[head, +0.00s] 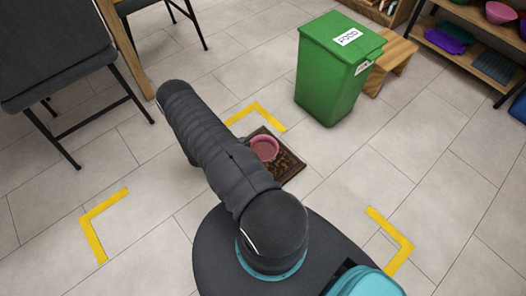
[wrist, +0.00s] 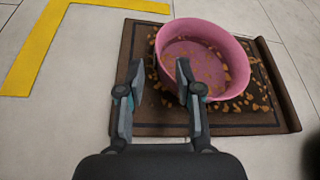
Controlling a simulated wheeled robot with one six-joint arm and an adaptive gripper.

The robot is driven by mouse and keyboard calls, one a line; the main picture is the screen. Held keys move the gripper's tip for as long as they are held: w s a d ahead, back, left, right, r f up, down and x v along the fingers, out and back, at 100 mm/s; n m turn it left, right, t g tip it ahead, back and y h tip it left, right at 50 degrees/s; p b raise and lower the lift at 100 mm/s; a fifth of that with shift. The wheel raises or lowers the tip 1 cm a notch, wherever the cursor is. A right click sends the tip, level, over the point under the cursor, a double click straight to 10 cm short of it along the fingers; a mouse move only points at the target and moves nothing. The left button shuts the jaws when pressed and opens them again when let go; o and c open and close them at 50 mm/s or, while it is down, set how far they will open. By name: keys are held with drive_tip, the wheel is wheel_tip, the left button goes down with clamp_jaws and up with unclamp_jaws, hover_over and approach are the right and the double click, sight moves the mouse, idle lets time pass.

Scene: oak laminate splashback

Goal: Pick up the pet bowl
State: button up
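The pink pet bowl (head: 264,148) stands upright on a dark brown mat (head: 291,167) on the floor. In the wrist view the bowl (wrist: 229,52) is near the top centre, with brown kibble bits inside it and scattered on the mat (wrist: 140,128) around it. My gripper (wrist: 161,75) is open, its two fingers apart. The right fingertip overlaps the bowl's near left rim in the picture, and the left fingertip is to the left of the bowl. I cannot tell whether either finger touches it. In the head view my arm hides the gripper.
A green food bin (head: 335,75) stands behind the mat, next to a wooden stool (head: 392,58). A dark folding chair (head: 62,60) is at the left and a shelf (head: 470,45) with bowls at the upper right. Yellow tape corners (head: 96,222) mark the tiled floor, which is otherwise mostly clear.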

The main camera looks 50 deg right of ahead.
sight(254, 139)
drive_tip(key=shift+x, duration=3.25)
clamp_jaws()
